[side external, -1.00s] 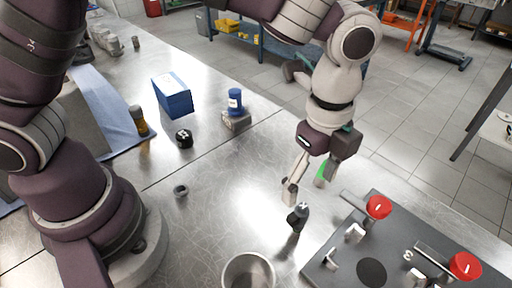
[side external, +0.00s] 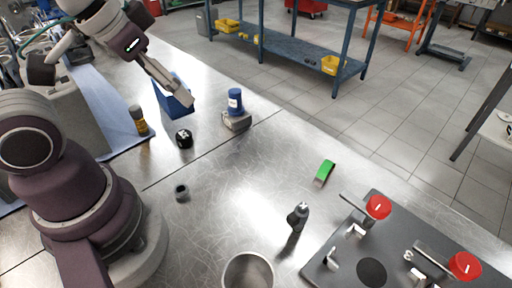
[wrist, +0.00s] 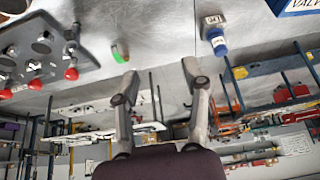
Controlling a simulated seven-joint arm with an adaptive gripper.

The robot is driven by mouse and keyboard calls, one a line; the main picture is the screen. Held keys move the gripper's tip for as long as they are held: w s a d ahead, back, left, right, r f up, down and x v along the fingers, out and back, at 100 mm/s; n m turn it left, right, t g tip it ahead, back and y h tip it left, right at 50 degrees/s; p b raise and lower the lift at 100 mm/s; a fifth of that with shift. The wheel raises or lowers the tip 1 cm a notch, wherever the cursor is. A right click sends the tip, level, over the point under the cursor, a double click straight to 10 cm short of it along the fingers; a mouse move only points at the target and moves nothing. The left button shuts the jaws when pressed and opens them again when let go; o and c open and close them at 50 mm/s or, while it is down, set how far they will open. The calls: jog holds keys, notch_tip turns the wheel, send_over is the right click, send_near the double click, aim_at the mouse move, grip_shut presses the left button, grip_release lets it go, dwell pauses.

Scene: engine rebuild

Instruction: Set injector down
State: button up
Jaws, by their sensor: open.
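The injector, which I take to be the small black part with a grey tip (side external: 298,217), stands on the bare metal table, leaning slightly, left of the dark grey plate (side external: 318,262). Nothing holds it. My gripper (side external: 182,100) is high at the upper left, in front of the blue box (side external: 175,108) in the side view and well away from the injector. In the wrist view my gripper (wrist: 160,74) has its two fingers spread with nothing between them. A dark part near the plate there (wrist: 74,32) may be the injector.
The plate carries red knobs (side external: 378,207) and metal fittings. A metal cup (side external: 248,272) stands near the injector. A green piece (side external: 325,171), a blue bottle on a block (side external: 235,102), a black knob (side external: 184,139) and a small ring (side external: 181,192) are spread about. The table's middle is mostly clear.

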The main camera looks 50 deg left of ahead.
jog(key=n+g+h, duration=1)
jog(key=n+h, duration=0.4)
jog(key=h, duration=0.2)
send_near(303, 205)
jog(key=shift+s+f, duration=0.1)
jog(key=shift+s, duration=0.75)
jog(key=shift+w+a+f+n+t+h, duration=0.2)
jog(key=shift+f+n+t+h, duration=0.3)
jog(key=shift+n+t+h, duration=0.4)
jog(key=d, duration=0.3)
jog(key=s+d, duration=0.1)
jog(key=d, duration=0.6)
jog(key=shift+s+f, duration=0.1)
jog(key=shift+s, duration=0.1)
grip_shut()
